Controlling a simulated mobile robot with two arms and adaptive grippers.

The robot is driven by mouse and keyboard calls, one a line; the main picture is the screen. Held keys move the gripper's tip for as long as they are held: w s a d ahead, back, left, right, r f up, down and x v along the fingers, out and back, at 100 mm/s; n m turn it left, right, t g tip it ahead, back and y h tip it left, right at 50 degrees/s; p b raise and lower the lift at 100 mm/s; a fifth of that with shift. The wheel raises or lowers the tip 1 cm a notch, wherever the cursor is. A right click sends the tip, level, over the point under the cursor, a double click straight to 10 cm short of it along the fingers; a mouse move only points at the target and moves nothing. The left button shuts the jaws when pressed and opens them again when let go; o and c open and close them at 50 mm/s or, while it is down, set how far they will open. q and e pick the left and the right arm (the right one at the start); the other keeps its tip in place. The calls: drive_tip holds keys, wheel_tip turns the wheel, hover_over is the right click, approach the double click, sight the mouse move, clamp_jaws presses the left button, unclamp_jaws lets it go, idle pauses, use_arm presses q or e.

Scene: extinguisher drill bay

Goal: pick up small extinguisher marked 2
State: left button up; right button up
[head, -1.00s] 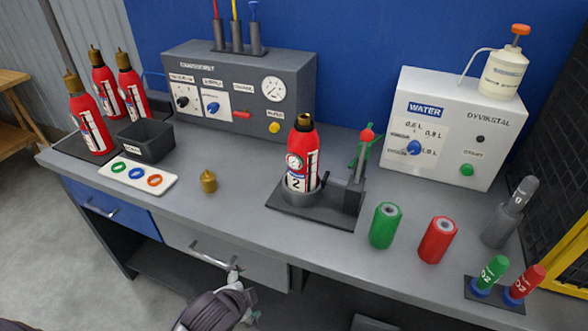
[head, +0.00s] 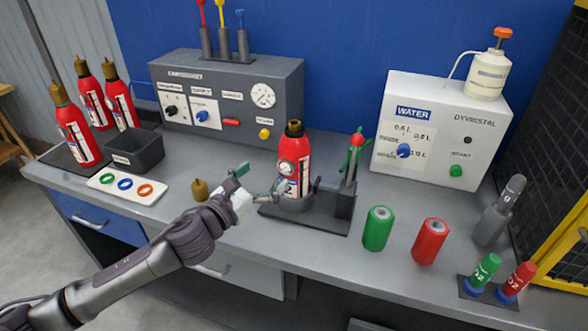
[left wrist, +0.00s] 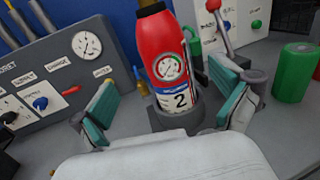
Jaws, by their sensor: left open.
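The small red extinguisher marked 2 (head: 294,160) stands upright in a dark round holder (head: 296,204) on a base plate in the middle of the bench. In the left wrist view the extinguisher (left wrist: 167,70) shows its gauge and the number 2 facing me. My left gripper (head: 258,182) is open and empty, just left of the extinguisher and in front of it. In the left wrist view its teal-padded fingers (left wrist: 165,108) are spread to either side of the extinguisher's lower body, with the extinguisher beyond them. My right gripper is not in view.
A clamp post with a red-tipped lever (head: 349,170) rises right of the holder. A brass cap (head: 199,190) lies left, close to my left wrist. Green (head: 378,228) and red (head: 430,240) cylinders stand to the right. Several red extinguishers (head: 76,130) stand at far left.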

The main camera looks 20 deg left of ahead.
sight(285, 159)
use_arm(q)
drive_tip(key=p+x, duration=0.1)
drive_tip(key=x, duration=0.5)
drive_tip(key=shift+w+d, duration=0.1)
drive_tip(key=shift+w, duration=0.1)
drive_tip(key=shift+w+d, duration=0.15)
drive_tip(key=shift+w, duration=0.2)
drive_tip(key=p+x, duration=0.1)
drive_tip(key=x, duration=0.2)
drive_tip(key=shift+w+d, duration=0.15)
drive_tip(key=shift+w, duration=0.1)
drive_tip(key=shift+w+d+f+p, duration=0.1)
drive_tip(key=shift+w+d+p, duration=0.15)
drive_tip(key=shift+w, duration=0.2)
drive_tip(key=shift+a, duration=0.1)
drive_tip(key=shift+s, duration=0.1)
drive_tip(key=shift+c, duration=1.2)
drive_tip(key=c, duration=1.3)
drive_tip(key=shift+c, duration=0.9)
